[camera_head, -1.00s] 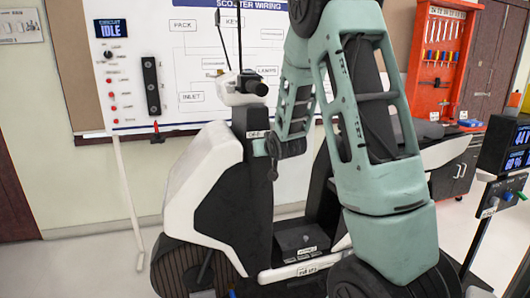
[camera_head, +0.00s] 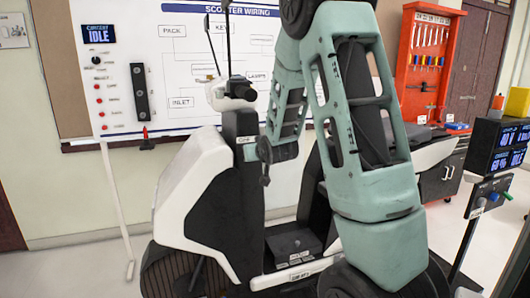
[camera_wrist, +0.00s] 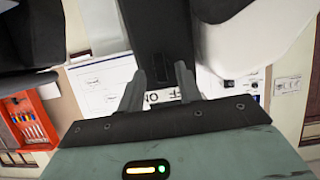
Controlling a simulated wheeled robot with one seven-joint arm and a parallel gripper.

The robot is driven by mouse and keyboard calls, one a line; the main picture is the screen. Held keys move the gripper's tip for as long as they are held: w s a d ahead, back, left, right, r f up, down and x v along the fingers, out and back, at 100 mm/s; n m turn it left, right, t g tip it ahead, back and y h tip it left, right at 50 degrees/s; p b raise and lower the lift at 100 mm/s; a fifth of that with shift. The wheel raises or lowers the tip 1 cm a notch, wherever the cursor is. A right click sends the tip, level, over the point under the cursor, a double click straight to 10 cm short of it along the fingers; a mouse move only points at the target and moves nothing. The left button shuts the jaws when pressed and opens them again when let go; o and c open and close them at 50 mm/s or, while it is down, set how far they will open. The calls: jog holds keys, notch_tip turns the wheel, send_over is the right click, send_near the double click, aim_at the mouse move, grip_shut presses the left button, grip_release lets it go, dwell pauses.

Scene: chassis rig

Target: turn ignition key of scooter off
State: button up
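The scooter (camera_head: 185,200) stands upright in the head view, with white panels and a dark front column. A small white label (camera_head: 247,139) sits high on the column. In the head view my gripper (camera_head: 264,165) is close to the right side of the column, just below the label. I cannot make out the ignition key itself.
A white wiring board (camera_head: 185,55) with an "IDLE" display (camera_head: 98,33) stands behind the scooter. A red tool cabinet (camera_head: 422,60) is at the back right. A post with a display (camera_head: 500,148) and knobs stands at the right. Open floor shows at the left.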

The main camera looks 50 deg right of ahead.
jog(key=b+v, duration=0.4)
jog(key=v, duration=1.2)
jog(key=shift+b, duration=0.4)
jog(key=w+a+f+n+g+y+p, duration=0.1)
jog(key=a+f+n+g+y+p, duration=0.2)
jog(key=a, duration=0.9)
jog(key=w+a+f+n+g+y+p, duration=0.15)
jog(key=a+n+y, duration=0.3)
jog(key=a, duration=0.75)
jog(key=s+a+f+n+g+p, duration=0.2)
jog(key=s+a+n+g, duration=0.1)
jog(key=s+a, duration=0.5)
jog(key=s+a+f+n+g+p, duration=0.1)
jog(key=s+a+n+g+p, duration=0.1)
jog(key=s+a, duration=0.5)
jog(key=s+n+g, duration=0.1)
jog(key=s+g, duration=0.1)
jog(key=s, duration=0.2)
jog(key=shift+a+f, duration=0.4)
